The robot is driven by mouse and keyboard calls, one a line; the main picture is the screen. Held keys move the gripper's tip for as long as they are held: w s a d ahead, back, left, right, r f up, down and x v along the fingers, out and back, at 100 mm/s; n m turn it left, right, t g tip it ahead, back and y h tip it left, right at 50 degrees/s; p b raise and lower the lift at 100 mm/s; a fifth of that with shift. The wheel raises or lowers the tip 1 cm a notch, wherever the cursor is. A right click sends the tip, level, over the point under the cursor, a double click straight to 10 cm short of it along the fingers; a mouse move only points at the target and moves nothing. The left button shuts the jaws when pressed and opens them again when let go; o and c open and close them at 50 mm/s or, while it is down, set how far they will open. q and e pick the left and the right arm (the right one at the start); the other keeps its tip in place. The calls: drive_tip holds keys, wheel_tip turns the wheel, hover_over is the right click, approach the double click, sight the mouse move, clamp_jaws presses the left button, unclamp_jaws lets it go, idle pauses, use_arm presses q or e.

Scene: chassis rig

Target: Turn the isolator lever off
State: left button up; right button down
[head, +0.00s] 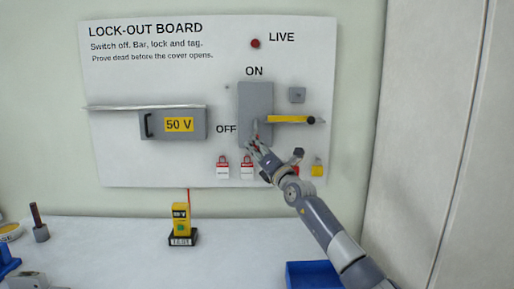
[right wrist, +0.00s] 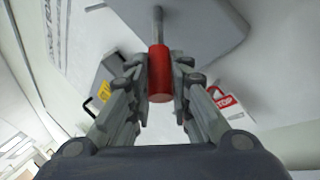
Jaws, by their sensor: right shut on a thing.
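The grey isolator box (head: 256,100) is on the lock-out board, with "ON" above it and "OFF" at its lower left. Its lever has a thin grey shaft (right wrist: 158,22) and a red grip (right wrist: 160,80). In the head view the lever is low on the box, near the height of "OFF", mostly hidden by my gripper. My right gripper (head: 257,147) is at the box's lower edge. In the right wrist view, its fingers (right wrist: 161,85) are shut on either side of the red grip. My left gripper is not in view.
A yellow bar (head: 287,119) sticks out right of the box. Red padlock tags (head: 247,168) and a yellow padlock (head: 317,167) hang below. A yellow tester (head: 181,212) and a blue tray (head: 312,275) are on the bench.

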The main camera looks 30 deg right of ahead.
drive_tip(key=c, duration=1.6)
unclamp_jaws()
drive_tip(key=shift+f, duration=0.2)
drive_tip(key=shift+o, duration=0.8)
drive_tip(key=shift+r, duration=0.15)
drive_tip(key=shift+s+a+f, duration=0.1)
drive_tip(key=shift+s+f, duration=0.15)
drive_tip(key=shift+s, duration=0.2)
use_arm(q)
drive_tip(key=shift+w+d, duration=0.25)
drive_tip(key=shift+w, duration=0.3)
use_arm(e)
drive_tip(key=v, duration=1.1)
